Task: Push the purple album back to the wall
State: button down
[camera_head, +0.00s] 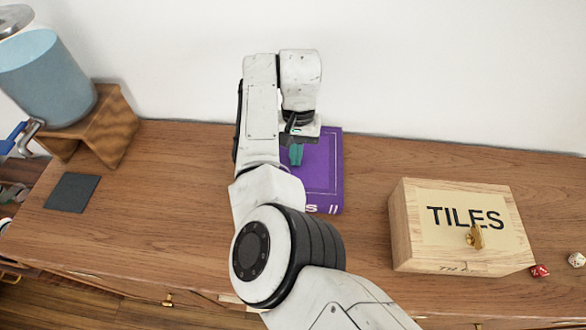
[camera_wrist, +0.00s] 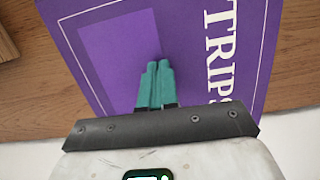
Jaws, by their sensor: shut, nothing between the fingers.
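The purple album (camera_head: 325,175) lies flat on the wooden top, with its back edge close to the white wall. My arm covers its left part in the head view. In the wrist view the album (camera_wrist: 195,45) shows a white border line and the letters "TRIPS". A strip of wood shows between it and the wall there; I cannot tell whether any part touches. My gripper (camera_head: 296,155) is over the album with its teal fingers together and empty. The fingertips (camera_wrist: 157,66) also show over the cover in the wrist view; contact is unclear.
A wooden "TILES" box (camera_head: 455,225) with a brass knob stands to the right, with a red die (camera_head: 540,271) and a white die (camera_head: 577,259) beyond it. A blue drink dispenser (camera_head: 45,80) on a wooden stand (camera_head: 105,130) and a dark square (camera_head: 72,192) are left.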

notch_tip(320, 180, up, 11)
jog(key=w+b, duration=0.1)
jog(key=w, duration=0.1)
jog(key=shift+f, duration=0.2)
